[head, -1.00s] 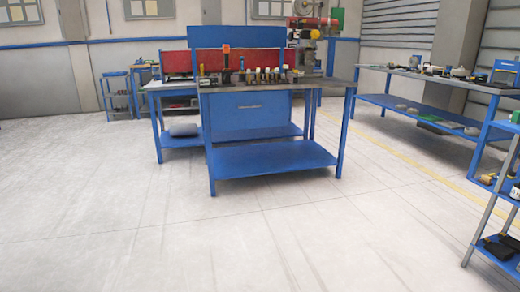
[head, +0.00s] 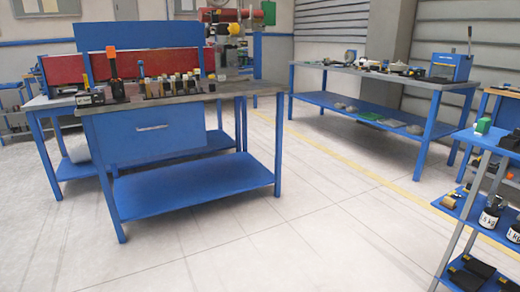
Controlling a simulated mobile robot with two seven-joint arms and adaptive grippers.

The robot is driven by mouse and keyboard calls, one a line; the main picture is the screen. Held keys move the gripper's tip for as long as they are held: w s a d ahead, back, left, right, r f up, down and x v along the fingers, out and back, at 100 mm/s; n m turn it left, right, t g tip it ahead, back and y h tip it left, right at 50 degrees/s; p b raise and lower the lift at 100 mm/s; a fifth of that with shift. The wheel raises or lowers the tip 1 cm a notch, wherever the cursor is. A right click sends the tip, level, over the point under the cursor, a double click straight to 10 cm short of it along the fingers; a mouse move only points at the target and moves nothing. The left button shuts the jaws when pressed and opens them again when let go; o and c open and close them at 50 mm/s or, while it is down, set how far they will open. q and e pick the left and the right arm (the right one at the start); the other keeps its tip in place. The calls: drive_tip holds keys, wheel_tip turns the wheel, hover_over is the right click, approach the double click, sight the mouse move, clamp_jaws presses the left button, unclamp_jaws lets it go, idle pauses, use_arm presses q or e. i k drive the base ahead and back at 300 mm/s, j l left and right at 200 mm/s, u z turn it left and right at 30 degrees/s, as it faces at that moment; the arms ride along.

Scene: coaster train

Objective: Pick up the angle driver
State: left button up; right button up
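Neither of my grippers is in the head view. I cannot tell for sure which thing is the angle driver. A dark upright tool with an orange top (head: 113,73) stands at the left of the blue workbench's top (head: 190,94). A low black object (head: 90,98) lies beside it at the bench's left end. A row of small dark items with pale tops (head: 165,86) stands to the right of the tool. Several small tools (head: 385,67) lie on the long bench at the back right, too small to name.
A blue lower shelf (head: 190,187) spans the workbench's legs. A shelf rack (head: 465,205) with black bottles (head: 490,215) stands at the near right. A blue press-like machine (head: 450,66) sits on the back right bench. The floor (head: 320,235) between is clear.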

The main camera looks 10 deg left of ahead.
sight(112, 54)
drive_tip(key=i+u, duration=0.2)
drive_tip(key=i, duration=0.3)
drive_tip(key=i+l+u, duration=0.15)
drive_tip(key=i, duration=0.4)
drive_tip(key=i+l+u, duration=0.2)
drive_tip(key=i, duration=0.3)
